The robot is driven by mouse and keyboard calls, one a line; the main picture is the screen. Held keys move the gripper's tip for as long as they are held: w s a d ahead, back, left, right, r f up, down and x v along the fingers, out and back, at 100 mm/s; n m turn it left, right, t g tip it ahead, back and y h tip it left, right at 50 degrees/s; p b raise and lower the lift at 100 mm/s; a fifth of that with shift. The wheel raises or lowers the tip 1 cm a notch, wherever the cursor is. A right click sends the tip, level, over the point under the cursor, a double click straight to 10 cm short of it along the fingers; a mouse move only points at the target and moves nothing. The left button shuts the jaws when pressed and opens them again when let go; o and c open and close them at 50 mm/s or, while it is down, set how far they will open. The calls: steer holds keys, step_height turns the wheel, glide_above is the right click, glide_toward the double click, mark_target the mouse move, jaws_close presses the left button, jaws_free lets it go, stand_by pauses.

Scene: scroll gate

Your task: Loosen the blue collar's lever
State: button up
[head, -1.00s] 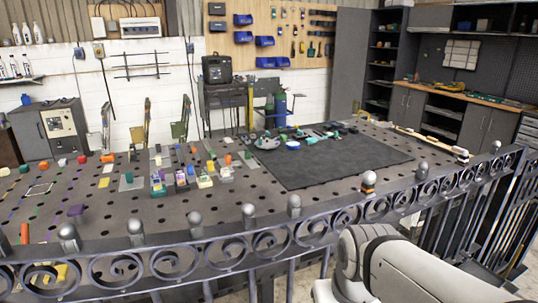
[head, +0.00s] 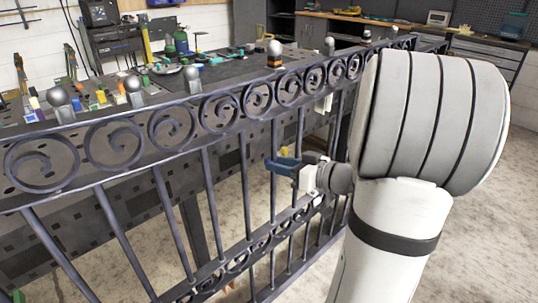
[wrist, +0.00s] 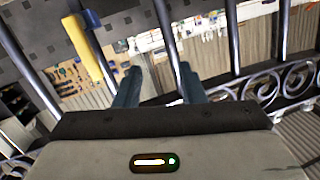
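My gripper (head: 284,166) has blue-grey fingers and is at the gate's upright bars, below the scroll band, in the head view. In the wrist view my gripper (wrist: 160,76) is open, with nothing between its fingers. A yellow bar, perhaps the lever (wrist: 84,48), lies left of the left finger and apart from it. A small yellow piece, perhaps the same lever (head: 284,152), shows just above the fingers in the head view.
The iron gate (head: 152,134) has scroll bands and upright bars close around my gripper. Finials stand on its top rail, one with orange bands (head: 273,62). A worktable with small parts stands behind it. Open concrete floor (head: 500,225) lies at the right.

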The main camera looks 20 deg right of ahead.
mark_target(287, 150)
steer(key=d+f+t+h+b, duration=0.1)
steer(key=d+f+t+h, duration=0.15)
steer(key=d, duration=0.45)
steer(key=shift+t, duration=0.35)
steer(key=x, duration=0.5)
steer(key=r+x, duration=0.1)
steer(key=x, duration=0.2)
steer(key=shift+w+d, duration=0.25)
steer(key=shift+w, duration=0.05)
jaws_close()
